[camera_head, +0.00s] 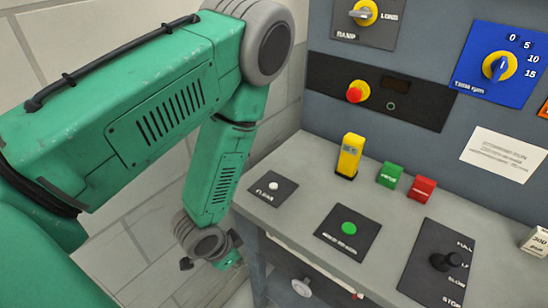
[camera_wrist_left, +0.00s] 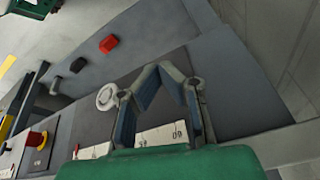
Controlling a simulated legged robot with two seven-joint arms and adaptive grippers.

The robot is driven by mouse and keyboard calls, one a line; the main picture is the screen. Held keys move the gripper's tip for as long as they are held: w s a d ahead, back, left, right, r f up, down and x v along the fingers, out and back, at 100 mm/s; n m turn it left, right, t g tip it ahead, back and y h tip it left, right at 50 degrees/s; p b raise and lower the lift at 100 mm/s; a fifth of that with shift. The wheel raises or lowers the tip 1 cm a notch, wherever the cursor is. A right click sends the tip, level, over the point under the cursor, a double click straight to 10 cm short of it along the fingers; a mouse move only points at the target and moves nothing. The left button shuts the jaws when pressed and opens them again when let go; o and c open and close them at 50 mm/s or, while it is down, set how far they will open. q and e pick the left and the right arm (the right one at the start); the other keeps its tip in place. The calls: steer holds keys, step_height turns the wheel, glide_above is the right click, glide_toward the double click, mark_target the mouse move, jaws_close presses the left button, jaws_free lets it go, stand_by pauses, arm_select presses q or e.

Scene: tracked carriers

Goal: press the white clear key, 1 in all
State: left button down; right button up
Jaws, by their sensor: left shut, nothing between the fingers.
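The white clear key (camera_head: 273,186) is a small round button on a black plate (camera_head: 285,192) marked CLEAR, at the left end of the grey desk. My left gripper (camera_head: 232,260) hangs left of the desk and lower than its top, apart from the key. In the left wrist view its two fingers (camera_wrist_left: 160,70) meet at the tips with nothing between them. I cannot make out the clear key in that view. My right gripper is in neither view.
The desk (camera_head: 308,210) also bears a green button (camera_head: 348,228), a yellow block (camera_head: 350,156), green (camera_head: 390,174) and red (camera_head: 422,188) blocks and a black selector (camera_head: 445,262). A white round knob (camera_head: 301,287) sits on the front below the desk edge.

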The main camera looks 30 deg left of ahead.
arm_select(q)
steer(key=w+r+m+t+p, duration=0.1)
steer(key=w+r+p, duration=0.2)
steer(key=r, duration=0.2)
steer(key=w+r+m+p, duration=0.1)
steer(key=w+r+p, duration=0.1)
steer(key=r+p, duration=0.3)
steer(key=m+t+h, duration=0.2)
steer(key=m, duration=0.3)
glide_toward(275, 186)
steer(key=shift+w+d+f, duration=0.45)
steer(key=shift+w, duration=0.1)
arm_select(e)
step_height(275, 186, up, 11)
arm_select(q)
steer(key=shift+w+d+r+m+t+h, duration=0.5)
steer(key=shift+w+d+r+m+h, duration=0.35)
steer(key=shift+w+r+m, duration=1.2)
steer(key=shift+n, duration=0.45)
step_height(275, 186, down, 7)
steer(key=b, duration=0.6)
steer(key=shift+w+a+r, duration=0.1)
steer(key=shift+w+a, duration=0.05)
steer(key=shift+a+f+b, duration=0.1)
steer(key=shift+f+b, duration=0.25)
steer(key=shift+f, duration=0.15)
steer(key=shift+a, duration=0.4)
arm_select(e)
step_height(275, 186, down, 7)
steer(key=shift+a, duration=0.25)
